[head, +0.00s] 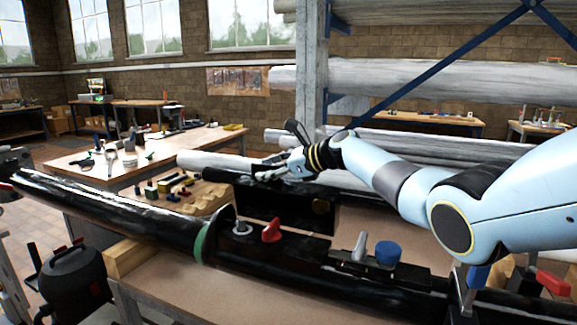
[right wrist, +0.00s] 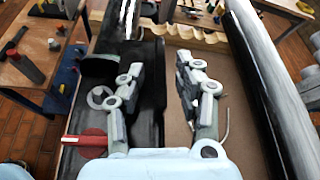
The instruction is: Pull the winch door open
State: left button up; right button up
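The black mast (head: 110,208) lies across the bench in the head view. My right gripper (head: 272,173) is at the panel's top edge. In the right wrist view, my right gripper (right wrist: 158,68) is open, its fingers apart on either side of the black panel's edge (right wrist: 150,105). I cannot tell whether they touch it. The door's hinge and any handle are not clear. My left gripper is not in view.
A red knob (head: 271,230), a silver fitting (head: 241,228) and a blue knob (head: 387,253) stand up from the mast. Wooden blocks (head: 205,203) lie behind it. Long grey tubes (head: 430,80) rest on a rack behind. Brown bench surface (head: 230,290) is bare in front.

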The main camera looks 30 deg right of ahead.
notch_tip(320, 180, up, 4)
send_over(306, 187)
jog(key=shift+s+a, duration=0.1)
jog(key=shift+a, duration=0.05)
dwell(0.4)
